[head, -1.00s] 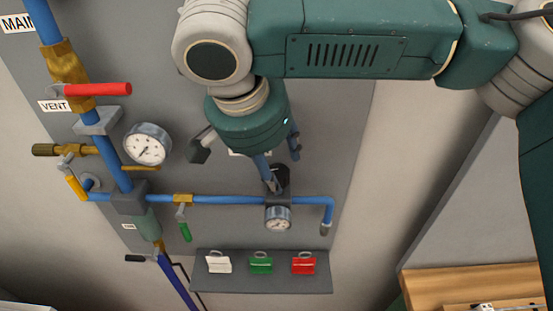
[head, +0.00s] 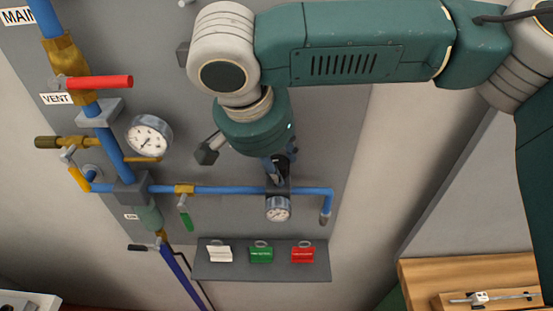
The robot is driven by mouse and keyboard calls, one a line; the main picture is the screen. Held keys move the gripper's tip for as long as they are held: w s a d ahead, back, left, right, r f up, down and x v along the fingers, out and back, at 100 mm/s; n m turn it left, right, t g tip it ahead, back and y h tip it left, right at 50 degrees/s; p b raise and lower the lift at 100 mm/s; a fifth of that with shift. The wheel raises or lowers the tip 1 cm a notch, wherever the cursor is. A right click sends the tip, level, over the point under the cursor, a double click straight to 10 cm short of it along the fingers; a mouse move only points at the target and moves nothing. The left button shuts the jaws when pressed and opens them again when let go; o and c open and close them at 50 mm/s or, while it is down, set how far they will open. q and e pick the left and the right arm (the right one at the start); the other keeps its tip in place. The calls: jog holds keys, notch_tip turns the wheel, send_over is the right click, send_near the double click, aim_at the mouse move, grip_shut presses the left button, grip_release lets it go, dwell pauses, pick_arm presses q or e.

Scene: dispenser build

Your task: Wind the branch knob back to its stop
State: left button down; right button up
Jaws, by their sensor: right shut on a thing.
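The branch knob (head: 283,180) is dark and sits on the blue branch pipe (head: 232,190), just above a small round gauge (head: 278,209) in the head view. My right gripper (head: 277,172) comes down from above and is shut on the knob. The fingers and wrist hide much of the knob, so its turn position cannot be read. The gauge's needle is too small to read. My left gripper is not in view.
A shelf (head: 215,273) below the pipe holds white (head: 219,254), green (head: 261,255) and red (head: 302,255) tags. A larger gauge (head: 149,137), a red vent lever (head: 98,82) and a green-handled valve (head: 185,218) are to the left. A wooden bench (head: 430,272) stands at right.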

jog(key=n, duration=0.2)
jog(key=n+y, duration=0.1)
jog(key=n, duration=0.1)
jog(key=n+y, duration=0.1)
jog(key=n, duration=0.1)
jog(key=shift+w+d+r+t, duration=0.2)
jog(key=shift+d+r+t, duration=0.05)
jog(key=shift+t, duration=0.15)
jog(key=n+y, duration=0.1)
jog(key=n, duration=0.2)
jog(key=shift+d+n+y, duration=0.1)
jog(key=shift+n+y, duration=0.3)
jog(key=n+g+y, duration=0.1)
jog(key=n, duration=0.2)
jog(key=shift+w+d+n, duration=0.1)
jog(key=shift+n, duration=0.2)
jog(key=n+g+y, duration=0.1)
jog(key=n, duration=0.3)
jog(key=shift+w, duration=0.15)
jog(key=shift+c, duration=0.2)
jog(key=shift+n+g+y, duration=0.5)
jog(key=shift+n+g, duration=0.4)
jog(key=shift+n, duration=1.2)
